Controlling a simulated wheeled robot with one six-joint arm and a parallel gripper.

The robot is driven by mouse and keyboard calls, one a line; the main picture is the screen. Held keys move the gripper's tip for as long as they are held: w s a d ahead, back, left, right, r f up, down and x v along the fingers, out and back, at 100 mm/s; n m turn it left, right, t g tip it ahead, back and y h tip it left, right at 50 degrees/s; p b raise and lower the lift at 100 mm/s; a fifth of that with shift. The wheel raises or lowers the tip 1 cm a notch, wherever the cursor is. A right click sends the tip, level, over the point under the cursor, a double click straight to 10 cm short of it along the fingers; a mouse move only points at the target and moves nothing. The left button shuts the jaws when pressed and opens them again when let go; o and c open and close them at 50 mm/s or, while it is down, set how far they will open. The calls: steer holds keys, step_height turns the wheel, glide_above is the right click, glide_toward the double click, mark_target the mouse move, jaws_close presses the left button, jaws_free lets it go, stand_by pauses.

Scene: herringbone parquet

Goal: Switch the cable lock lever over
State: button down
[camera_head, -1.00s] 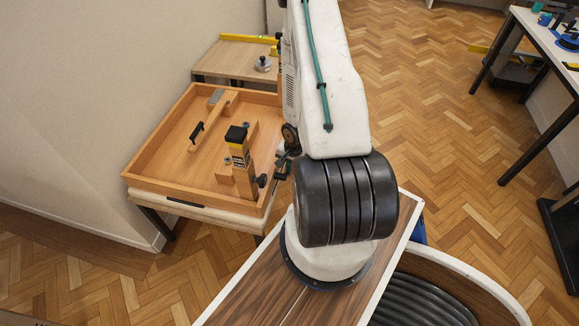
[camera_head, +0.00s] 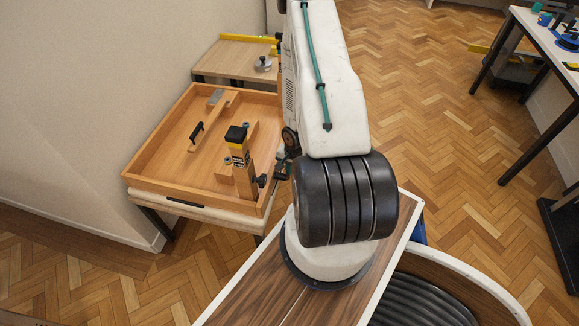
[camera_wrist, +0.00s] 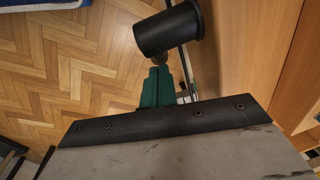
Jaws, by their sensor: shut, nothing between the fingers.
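An upright wooden post (camera_head: 241,168) with a black cap and a yellow-and-black label stands in the wooden tray. A black knob (camera_head: 262,181) sticks out low on its right side. A flat wooden bar (camera_head: 210,125) with a black handle (camera_head: 197,131) lies behind it. I cannot tell which part is the cable lock lever. In the wrist view, the green fingers of my gripper (camera_wrist: 158,74) are shut and empty. Their tips are close to a black cylinder (camera_wrist: 168,32) on a metal rod; I cannot tell whether they touch. In the head view my arm mostly hides the gripper.
The shallow wooden tray (camera_head: 160,188) sits on a low table against the wall. Behind it is a small table (camera_head: 230,62) with a round metal object (camera_head: 263,64). A workbench (camera_head: 545,45) stands at the far right. Parquet between is clear.

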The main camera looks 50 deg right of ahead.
steer(key=shift+s+a+f, duration=0.1)
steer(key=shift+a+f, duration=0.1)
steer(key=shift+f, duration=0.5)
steer(key=shift+a+f, duration=0.1)
steer(key=shift+f, duration=0.1)
stand_by(1.2)
